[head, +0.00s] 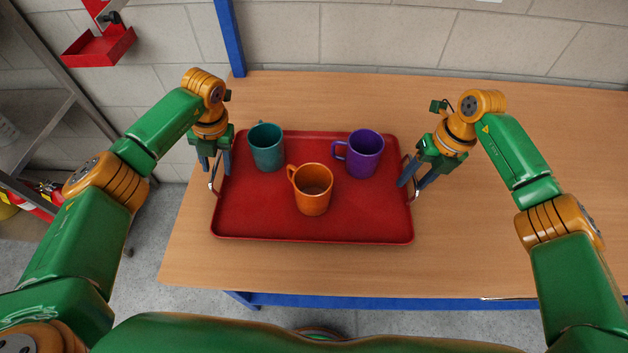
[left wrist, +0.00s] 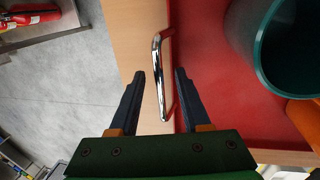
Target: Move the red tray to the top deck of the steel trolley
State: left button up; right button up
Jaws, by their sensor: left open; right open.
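The red tray (head: 255,217) lies flat on the wooden table and carries a teal mug (head: 266,148), an orange mug (head: 312,190) and a purple mug (head: 364,155). It has a metal handle at each short end. My left gripper (head: 217,172) is at the left handle, open. In the left wrist view its open fingers (left wrist: 160,80) are on either side of the chrome handle (left wrist: 158,75), and the tray's edge (left wrist: 176,60) is beside them. My right gripper (head: 409,183) is open at the right handle (head: 412,190), which it partly hides. No steel trolley can be made out for certain.
The wooden table (head: 540,255) is clear to the right of the tray. A metal shelf unit (head: 40,130) stands at the far left, with a red fire extinguisher (head: 42,203) near it. A red wall bracket (head: 98,47) and a blue post (head: 230,38) are behind the table.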

pick_arm(q)
grip_shut()
pick_arm(e)
grip_shut()
pick_arm(q)
jog(key=shift+r, duration=0.1)
pick_arm(e)
jog(key=shift+r, duration=0.1)
dwell(0.8)
